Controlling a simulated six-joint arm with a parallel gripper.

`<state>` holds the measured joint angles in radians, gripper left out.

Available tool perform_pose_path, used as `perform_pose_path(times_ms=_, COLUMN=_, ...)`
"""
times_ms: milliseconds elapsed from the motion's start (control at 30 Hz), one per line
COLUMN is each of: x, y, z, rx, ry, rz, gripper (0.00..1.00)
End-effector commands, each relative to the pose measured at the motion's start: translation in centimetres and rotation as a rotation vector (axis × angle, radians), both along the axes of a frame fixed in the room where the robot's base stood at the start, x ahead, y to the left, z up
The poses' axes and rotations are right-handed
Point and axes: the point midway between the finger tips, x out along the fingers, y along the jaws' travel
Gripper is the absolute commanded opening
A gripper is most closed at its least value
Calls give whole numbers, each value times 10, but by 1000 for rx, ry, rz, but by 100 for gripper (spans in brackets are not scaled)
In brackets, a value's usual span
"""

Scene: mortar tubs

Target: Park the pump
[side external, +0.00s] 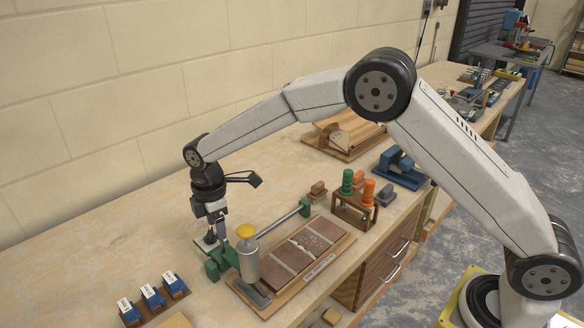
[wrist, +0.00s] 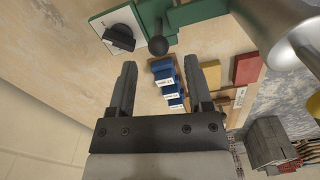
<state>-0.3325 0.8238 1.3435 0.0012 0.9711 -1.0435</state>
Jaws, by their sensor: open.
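A grey upright cylinder with a yellow cap (side external: 248,258), which may be the pump, stands at the near left end of a wooden board. Its grey metal body also seems to show at the upper right of the wrist view (wrist: 290,28). A white plate with a black knob (wrist: 118,38) sits beside a green bracket (side external: 222,262); a black ball (wrist: 158,46) shows next to it. My gripper (side external: 211,225) points down over the bench just behind the bracket, near the plate. In the wrist view its fingers (wrist: 170,70) are apart, with nothing between them.
Several brown slabs (side external: 285,262) lie on the board, with a rod (side external: 278,222) along its back. Three blue tubs with white labels (side external: 151,297) stand at the lower left. A wooden rack (side external: 352,212) holds green and orange pieces. Bench behind my gripper is clear.

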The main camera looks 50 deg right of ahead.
Motion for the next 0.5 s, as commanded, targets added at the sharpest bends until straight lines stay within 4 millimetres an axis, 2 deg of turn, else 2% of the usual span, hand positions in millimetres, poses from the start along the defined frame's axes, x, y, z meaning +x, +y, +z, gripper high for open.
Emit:
perform_pose_path(times_ms=200, x=0, y=1, z=20, rx=1, ry=-1, rz=0, gripper=65)
perform_pose_path(times_ms=500, x=0, y=1, z=23, rx=0, ry=0, rz=0, gripper=65)
